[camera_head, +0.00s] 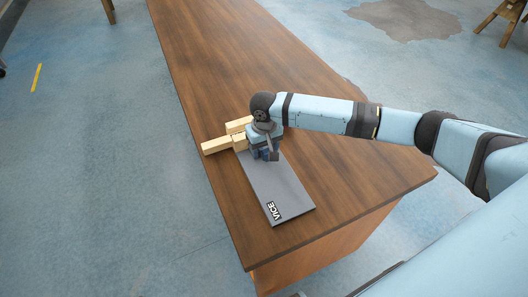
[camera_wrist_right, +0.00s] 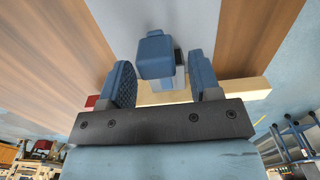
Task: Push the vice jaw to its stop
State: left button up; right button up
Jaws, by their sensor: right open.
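The grey vice plate (camera_head: 278,188) with a "VICE" label lies on the wooden table. At its far end are pale wooden bars (camera_head: 217,145). My right gripper (camera_head: 267,153) points down over the plate's far end, beside the bars, and hides most of the vice jaw in the head view. In the right wrist view, a blue block (camera_wrist_right: 155,55), seemingly the vice jaw or its grip, shows between the two open blue fingers (camera_wrist_right: 163,78). I cannot tell whether either finger touches it. A pale bar (camera_wrist_right: 252,88) lies behind the fingers. My left gripper is not in view.
The brown table (camera_head: 215,50) is clear on its far stretch and right of the plate. Its near corner lies just past the plate's labelled end. Wooden trestle legs (camera_head: 497,22) stand on the floor at the far right.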

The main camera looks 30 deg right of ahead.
notch_tip(320, 180, up, 11)
jog(key=shift+f, duration=0.1)
dwell(0.6)
jog(key=s+a+f+n+t+y+p, duration=0.2)
jog(key=s+a+f+y+p, duration=0.15)
jog(key=a+f, duration=0.4)
jog(key=s+a+f+t+p, duration=0.1)
jog(key=s+t, duration=0.1)
jog(key=s, duration=0.1)
jog(key=s+a+f+t+y+p, duration=0.1)
jog(key=s+a+t, duration=0.1)
jog(key=s, duration=0.2)
jog(key=s+a+f+n+t+y+p, duration=0.1)
jog(key=s+a+t, duration=0.1)
jog(key=s, duration=0.2)
jog(key=shift+s+f, duration=0.1)
jog(key=shift+f, duration=0.05)
jog(key=s+d+t, duration=0.1)
jog(key=s, duration=0.2)
jog(key=s+d+t+h+p, duration=0.1)
jog(key=s+d, duration=0.1)
jog(key=s, duration=0.1)
jog(key=s+d+h+p, duration=0.1)
jog(key=s+d, duration=0.1)
jog(key=s, duration=0.1)
jog(key=shift+s+f+t, duration=0.2)
jog(key=shift+t, duration=0.2)
jog(key=shift+s+d+n, duration=0.25)
jog(key=shift+s+n, duration=0.05)
jog(key=shift+s, duration=0.05)
